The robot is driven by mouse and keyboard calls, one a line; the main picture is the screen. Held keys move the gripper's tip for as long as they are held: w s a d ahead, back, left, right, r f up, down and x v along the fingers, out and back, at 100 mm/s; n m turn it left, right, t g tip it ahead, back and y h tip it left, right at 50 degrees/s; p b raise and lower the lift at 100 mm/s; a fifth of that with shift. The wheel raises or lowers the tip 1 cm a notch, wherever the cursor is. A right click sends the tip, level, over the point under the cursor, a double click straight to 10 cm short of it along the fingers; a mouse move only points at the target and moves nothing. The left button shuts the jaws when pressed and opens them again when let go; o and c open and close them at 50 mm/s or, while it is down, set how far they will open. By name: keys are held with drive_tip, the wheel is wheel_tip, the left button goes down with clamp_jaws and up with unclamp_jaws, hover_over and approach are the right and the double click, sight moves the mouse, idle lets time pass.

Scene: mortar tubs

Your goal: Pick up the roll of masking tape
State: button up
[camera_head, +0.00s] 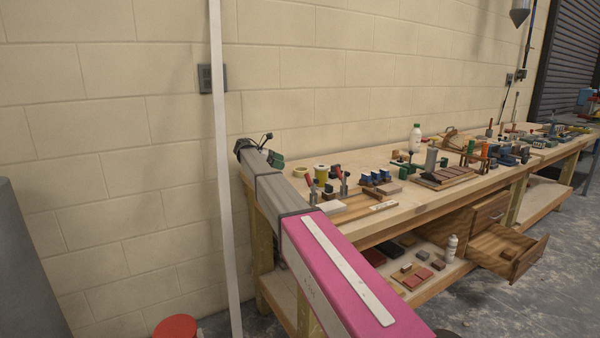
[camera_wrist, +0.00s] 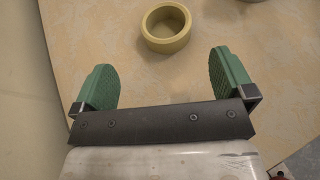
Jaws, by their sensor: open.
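The roll of masking tape (camera_wrist: 167,27) is a pale yellow ring lying flat on the wooden bench top in the wrist view. It also shows in the head view as a small pale ring (camera_head: 300,171) near the bench's left end. My gripper (camera_wrist: 170,75) has green padded fingers spread wide, with nothing between them. The tape lies beyond the fingertips, roughly in line with the gap between them. In the head view my gripper (camera_head: 272,156) is above the left end of the bench, to the left of the tape.
The workbench (camera_head: 420,208) stands along a block wall. A white upright post (camera_head: 220,150) stands left of the bench. Bare bench top surrounds the tape in the wrist view.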

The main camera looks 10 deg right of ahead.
sight(300, 169)
drive_tip(key=x, duration=0.5)
drive_tip(key=shift+s+x, duration=0.15)
drive_tip(key=shift+x, duration=1.15)
drive_tip(key=shift+s+x, duration=0.15)
drive_tip(key=shift+x, duration=1.15)
drive_tip(key=shift+r, duration=0.1)
drive_tip(key=c, duration=0.9)
